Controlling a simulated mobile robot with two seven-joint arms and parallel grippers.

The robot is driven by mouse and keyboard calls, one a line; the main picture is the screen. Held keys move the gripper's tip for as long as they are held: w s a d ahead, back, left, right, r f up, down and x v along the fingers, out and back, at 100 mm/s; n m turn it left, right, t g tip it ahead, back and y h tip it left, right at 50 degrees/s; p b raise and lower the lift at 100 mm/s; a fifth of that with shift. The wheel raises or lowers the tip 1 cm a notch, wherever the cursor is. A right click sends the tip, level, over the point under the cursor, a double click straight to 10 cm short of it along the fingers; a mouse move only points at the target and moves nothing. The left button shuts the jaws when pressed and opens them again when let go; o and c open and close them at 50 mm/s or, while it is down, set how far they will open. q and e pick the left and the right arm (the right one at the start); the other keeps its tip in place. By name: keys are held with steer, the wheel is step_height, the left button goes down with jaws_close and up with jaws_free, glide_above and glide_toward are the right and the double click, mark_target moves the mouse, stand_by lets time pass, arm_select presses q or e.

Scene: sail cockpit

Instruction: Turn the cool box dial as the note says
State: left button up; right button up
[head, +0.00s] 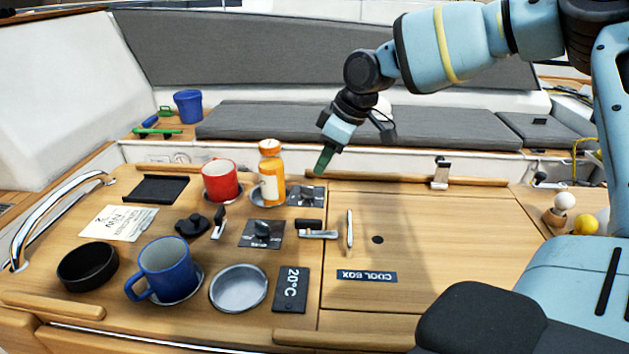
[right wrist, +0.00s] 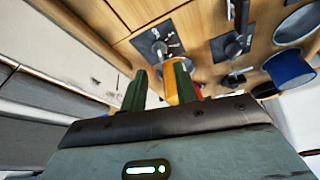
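The note (head: 119,223) is a cream card lying at the left of the table, its writing upside down and too small to read surely. One dark plate with a knob (head: 262,234) sits mid-table. A second dark plate with a small knob (head: 306,196) lies behind it, right of the orange bottle; it also shows in the right wrist view (right wrist: 158,46). The cool box label (head: 367,275) is on the lid at the right. My right gripper (head: 323,161) is in the air above the second plate, touching nothing. Its green fingers stand apart in the right wrist view (right wrist: 158,88). My left gripper is out of view.
A red mug (head: 221,181), an orange bottle (head: 271,178), a blue mug (head: 167,270), a black bowl (head: 87,267) and a round metal dish (head: 239,288) stand on the table. A 20°C panel (head: 291,289) is near the front. The lid at right is mostly clear.

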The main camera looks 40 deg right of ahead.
mark_target(311, 187)
steer(key=shift+x, duration=3.6)
jaws_close()
